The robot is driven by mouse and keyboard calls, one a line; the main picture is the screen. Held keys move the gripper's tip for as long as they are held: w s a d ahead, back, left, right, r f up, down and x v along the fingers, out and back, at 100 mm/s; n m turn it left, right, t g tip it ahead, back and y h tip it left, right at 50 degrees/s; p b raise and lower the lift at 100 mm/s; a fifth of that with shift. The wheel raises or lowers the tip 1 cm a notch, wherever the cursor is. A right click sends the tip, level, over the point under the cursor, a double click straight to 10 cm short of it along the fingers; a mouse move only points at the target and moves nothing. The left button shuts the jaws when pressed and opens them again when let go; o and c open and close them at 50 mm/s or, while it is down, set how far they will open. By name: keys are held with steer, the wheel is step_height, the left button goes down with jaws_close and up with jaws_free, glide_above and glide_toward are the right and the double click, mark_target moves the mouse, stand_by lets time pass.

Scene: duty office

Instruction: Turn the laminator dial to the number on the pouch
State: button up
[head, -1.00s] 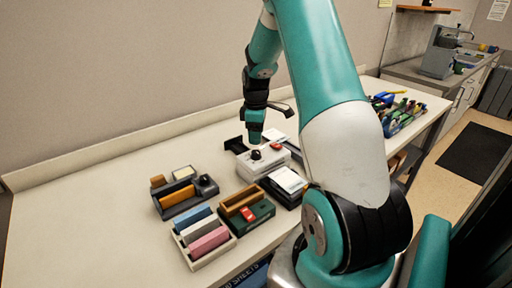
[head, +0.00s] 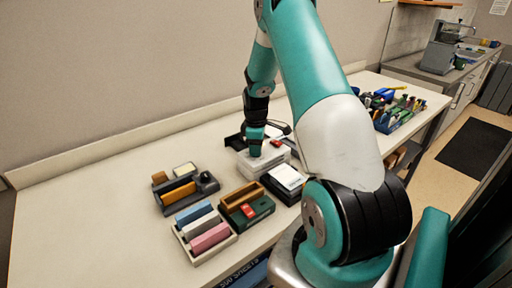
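The laminator (head: 248,167) is a white box on the desk, with a red part (head: 277,143) on its top right. Its black dial, seen earlier on the top, is now hidden behind my gripper (head: 255,152). My gripper points down and its tip is at the dial's place on the laminator top. The fingers are too small and covered to show whether they are open or shut, or whether they touch the dial. A white sheet on a black tray (head: 286,178) lies just in front of the laminator; I cannot tell if it is the pouch, and no number is readable.
A dark holder (head: 206,184), a green box with an orange-brown tray (head: 262,208), and a rack of blue, grey and pink blocks (head: 232,243) stand at the left front. A blue bin of tools (head: 385,127) is at the right. The desk's left part is clear.

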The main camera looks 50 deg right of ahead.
stand_by(0.3)
steer(key=m+b, duration=0.1)
steer(key=m, duration=0.4)
steer(key=m+b, duration=0.1)
steer(key=m, duration=0.3)
steer(key=shift+m, duration=0.3)
steer(key=m+b, duration=0.1)
steer(key=m, duration=0.4)
steer(key=shift+d, duration=0.1)
steer(key=m, duration=0.5)
steer(key=shift+w+r, duration=0.1)
steer(key=o, duration=0.9)
steer(key=shift+o, duration=0.2)
steer(key=shift+b, duration=0.3)
